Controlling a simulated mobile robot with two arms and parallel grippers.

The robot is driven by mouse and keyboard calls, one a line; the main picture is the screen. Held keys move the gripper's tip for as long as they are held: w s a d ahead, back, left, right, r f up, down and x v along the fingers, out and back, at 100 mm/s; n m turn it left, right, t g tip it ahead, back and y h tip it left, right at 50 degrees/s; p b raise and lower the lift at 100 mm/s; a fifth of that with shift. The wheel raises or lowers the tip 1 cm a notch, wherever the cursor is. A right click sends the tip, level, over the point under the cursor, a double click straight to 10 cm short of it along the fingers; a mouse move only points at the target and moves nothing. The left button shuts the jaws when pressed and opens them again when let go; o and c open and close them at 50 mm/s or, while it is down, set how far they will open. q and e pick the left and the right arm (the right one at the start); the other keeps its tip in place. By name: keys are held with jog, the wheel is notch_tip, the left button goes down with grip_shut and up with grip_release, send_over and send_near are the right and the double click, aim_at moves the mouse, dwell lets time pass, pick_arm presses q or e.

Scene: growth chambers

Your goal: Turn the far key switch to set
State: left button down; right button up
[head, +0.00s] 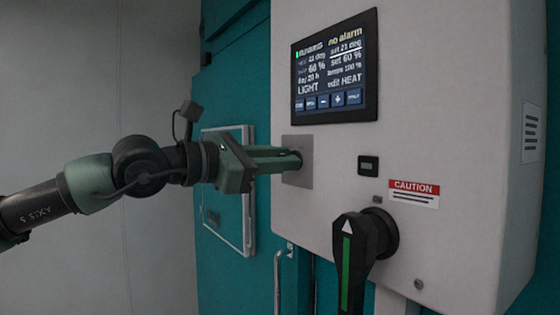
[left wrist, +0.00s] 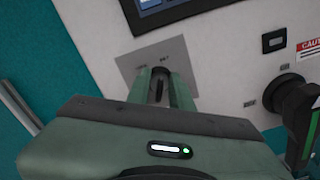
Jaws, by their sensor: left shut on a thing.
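The key switch sits on a square grey plate (head: 305,172) on the front of a white control box, below the screen. My left gripper (head: 296,160) reaches in from the left with its fingertips at the plate, shut on the key (left wrist: 158,90). In the left wrist view the gripper (left wrist: 162,78) has a finger on each side of the key. Markings show on the plate (left wrist: 180,58) above the fingers, and one looks like "SET". The fingers hide much of the switch, so I cannot tell its exact position. My right gripper is not in view.
A lit screen (head: 334,66) is above the plate. A large black rotary handle (head: 350,255) with a green stripe juts out at lower right, near a red caution label (head: 414,192). A small black display (head: 368,166) sits between. Teal chamber doors (head: 233,110) stand behind.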

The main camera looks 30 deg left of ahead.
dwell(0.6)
pick_arm(q)
jog(key=c, duration=1.6)
grip_release()
jog(key=shift+b+v, duration=1.95)
jog(key=shift+v, duration=1.95)
